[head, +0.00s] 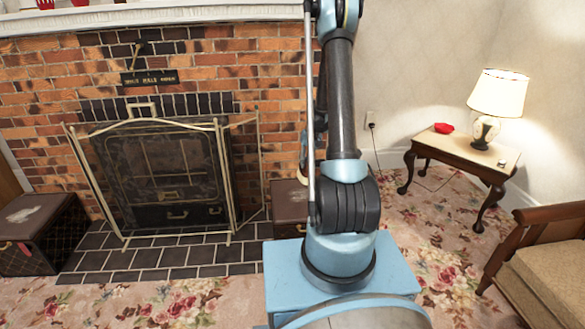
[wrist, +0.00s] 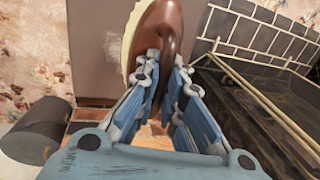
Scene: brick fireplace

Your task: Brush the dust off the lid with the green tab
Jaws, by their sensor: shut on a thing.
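My gripper (wrist: 163,68) is shut on a brown brush (wrist: 152,27) with a pale bristle edge. In the wrist view the brush is above a brown lid (wrist: 88,30). In the head view a brown box (head: 290,202) stands right of the fireplace, partly behind my arm, which also mostly hides the gripper. Another brown box (head: 45,240) stands left of the fireplace, with a pale dust patch (head: 22,214) on its lid and a small reddish tab (head: 24,247) on its front. I cannot make out a green tab in either view.
A gold-framed fire screen (head: 165,180) stands on the dark tiled hearth (head: 185,255) between the boxes. A side table (head: 455,152) with a lamp (head: 493,105) and a red object (head: 443,128) is at right. An armchair (head: 545,265) is at lower right. Floral carpet lies in front.

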